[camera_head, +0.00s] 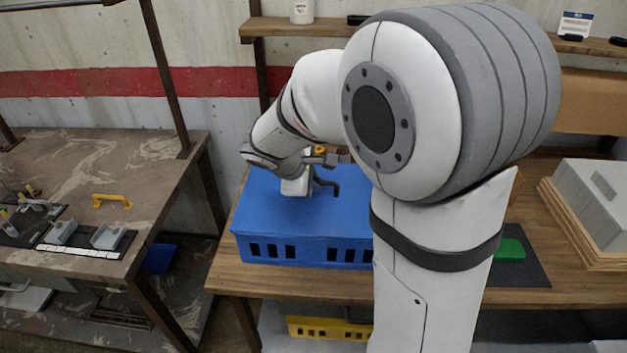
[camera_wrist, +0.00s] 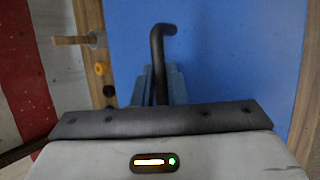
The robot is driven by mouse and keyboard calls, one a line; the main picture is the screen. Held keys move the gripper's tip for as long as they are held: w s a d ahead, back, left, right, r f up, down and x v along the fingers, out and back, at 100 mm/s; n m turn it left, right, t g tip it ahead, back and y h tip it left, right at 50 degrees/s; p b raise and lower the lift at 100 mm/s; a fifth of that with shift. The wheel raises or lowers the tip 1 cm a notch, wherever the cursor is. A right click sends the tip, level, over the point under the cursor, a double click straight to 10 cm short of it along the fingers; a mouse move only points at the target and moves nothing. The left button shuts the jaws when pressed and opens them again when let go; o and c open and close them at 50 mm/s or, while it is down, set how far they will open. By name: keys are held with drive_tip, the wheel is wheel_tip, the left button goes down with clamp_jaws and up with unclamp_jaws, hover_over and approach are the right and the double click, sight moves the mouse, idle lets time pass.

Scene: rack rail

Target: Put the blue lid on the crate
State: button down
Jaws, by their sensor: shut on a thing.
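The blue crate (camera_head: 310,252), with a row of slots in its front wall, stands on the wooden bench. The flat blue lid (camera_head: 260,208) lies level over its top; I cannot tell whether a thin gap is left between them. The lid's dark bent handle (camera_head: 331,187) rises from its middle. My gripper (camera_head: 312,182) is over the lid, shut on this handle. In the wrist view the gripper (camera_wrist: 162,85) grips the handle (camera_wrist: 158,45), with the blue lid (camera_wrist: 235,60) filling much of the picture. My arm hides the crate's right side.
A yellow slotted crate (camera_head: 320,328) is under the bench. A green block (camera_head: 510,249) on a dark mat and a grey box (camera_head: 598,200) are to the right. A shelf (camera_head: 325,28) runs behind. The left table (camera_head: 80,165) holds a yellow handle (camera_head: 112,199), across a gap.

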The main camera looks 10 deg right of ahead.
idle(0.3)
drive_tip(key=c, duration=1.4)
unclamp_jaws()
drive_tip(key=v, duration=0.8)
drive_tip(key=s+d+f+m+y, duration=0.1)
drive_tip(key=s+m+y, duration=0.1)
drive_tip(key=s+m, duration=0.2)
drive_tip(key=s+d+f+m+g+y, duration=0.1)
drive_tip(key=s+d+m+y, duration=0.1)
drive_tip(key=s+m, duration=0.2)
drive_tip(key=s+d+f+m+y, duration=0.1)
drive_tip(key=s+m+y, duration=0.1)
drive_tip(key=s+m, duration=0.3)
drive_tip(key=shift+s+d+g, duration=0.15)
drive_tip(key=shift+s, duration=1)
drive_tip(key=shift+s+d+g, duration=0.15)
drive_tip(key=shift+s, duration=1)
